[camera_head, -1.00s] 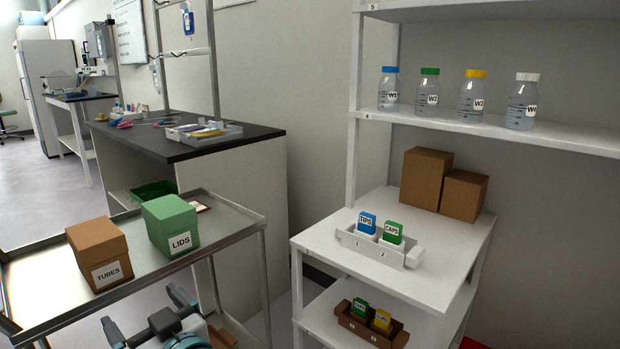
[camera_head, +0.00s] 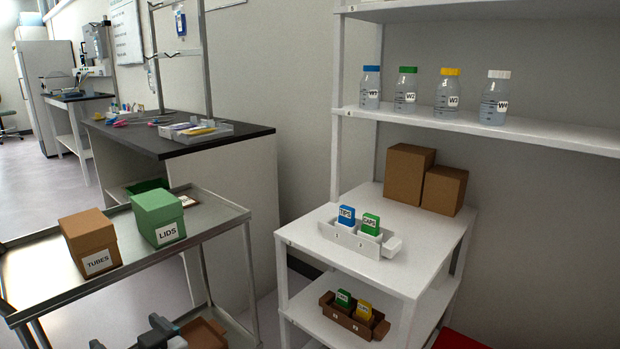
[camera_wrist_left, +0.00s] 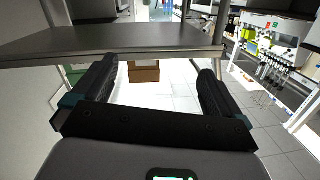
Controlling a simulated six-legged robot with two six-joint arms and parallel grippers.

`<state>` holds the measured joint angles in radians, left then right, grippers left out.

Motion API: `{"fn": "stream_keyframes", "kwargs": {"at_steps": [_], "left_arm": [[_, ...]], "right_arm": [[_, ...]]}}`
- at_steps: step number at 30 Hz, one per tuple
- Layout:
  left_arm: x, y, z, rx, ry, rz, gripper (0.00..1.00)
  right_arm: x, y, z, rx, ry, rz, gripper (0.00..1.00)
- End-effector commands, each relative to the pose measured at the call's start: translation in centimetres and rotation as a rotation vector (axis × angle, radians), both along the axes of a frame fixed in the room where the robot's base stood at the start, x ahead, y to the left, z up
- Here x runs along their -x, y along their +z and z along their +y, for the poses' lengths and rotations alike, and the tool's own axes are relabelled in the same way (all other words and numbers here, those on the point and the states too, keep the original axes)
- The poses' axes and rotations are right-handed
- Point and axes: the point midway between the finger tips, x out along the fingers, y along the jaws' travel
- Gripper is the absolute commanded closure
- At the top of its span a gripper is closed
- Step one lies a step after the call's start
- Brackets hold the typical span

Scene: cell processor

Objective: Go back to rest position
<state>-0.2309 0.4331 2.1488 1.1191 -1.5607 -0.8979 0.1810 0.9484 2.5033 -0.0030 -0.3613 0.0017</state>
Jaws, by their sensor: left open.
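My left gripper (camera_head: 130,343) shows only in part at the bottom edge of the head view, in front of the metal cart. In the left wrist view my left gripper (camera_wrist_left: 155,85) has its two dark fingers wide apart, with nothing between them. A dark flat surface (camera_wrist_left: 120,40) lies across the view beyond the fingers. My right gripper is in neither view.
The metal cart (camera_head: 215,226) carries a brown TUBES box (camera_head: 88,242) and a green LIDS box (camera_head: 158,216). A white shelf unit (camera_head: 410,262) on the right holds a white rack (camera_head: 345,234), brown boxes and several bottles. Floor (camera_head: 268,318) shows between them.

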Motion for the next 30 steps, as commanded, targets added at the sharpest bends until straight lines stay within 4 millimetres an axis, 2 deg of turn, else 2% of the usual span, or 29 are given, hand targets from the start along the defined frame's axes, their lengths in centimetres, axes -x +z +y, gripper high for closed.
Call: {"fn": "stream_keyframes", "kwargs": {"at_steps": [1,5,8,11,12,15,18,21,23,27,29,30], "left_arm": [[-0.2,-2.0,0.6,-0.016,-0.005,0.048,0.0],[-0.7,-7.1,1.2,-0.026,-0.068,0.162,0.0],[-0.9,-12.5,1.0,0.009,-0.162,0.259,0.0],[-0.2,-19.2,-0.1,0.104,-0.29,0.374,0.0],[0.5,-22.4,-1.0,0.168,-0.353,0.429,0.0],[3.6,-29.5,-4.2,0.362,-0.501,0.562,0.0],[7.6,-34.5,-8.0,0.567,-0.617,0.684,0.0],[11.9,-37.4,-11.7,0.753,-0.701,0.801,0.0],[14.2,-38.3,-13.6,0.851,-0.74,0.865,0.0],[19.7,-38.7,-17.5,1.074,-0.795,1.03,0.0],[21.8,-38.6,-18.4,1.171,-0.768,1.098,0.0],[22.4,-38.6,-18.6,1.235,-0.698,1.102,0.0]], "right_arm": [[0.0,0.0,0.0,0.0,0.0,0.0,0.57],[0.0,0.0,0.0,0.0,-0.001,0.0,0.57],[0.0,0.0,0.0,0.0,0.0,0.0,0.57],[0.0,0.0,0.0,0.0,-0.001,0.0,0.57],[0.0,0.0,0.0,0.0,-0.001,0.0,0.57],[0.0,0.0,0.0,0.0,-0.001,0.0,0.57],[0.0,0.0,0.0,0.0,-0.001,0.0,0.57],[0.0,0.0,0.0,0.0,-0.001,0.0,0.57],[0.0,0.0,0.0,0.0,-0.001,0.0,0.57],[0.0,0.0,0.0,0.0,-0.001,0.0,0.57],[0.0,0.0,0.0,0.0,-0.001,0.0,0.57],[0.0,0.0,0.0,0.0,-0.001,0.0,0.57]]}}
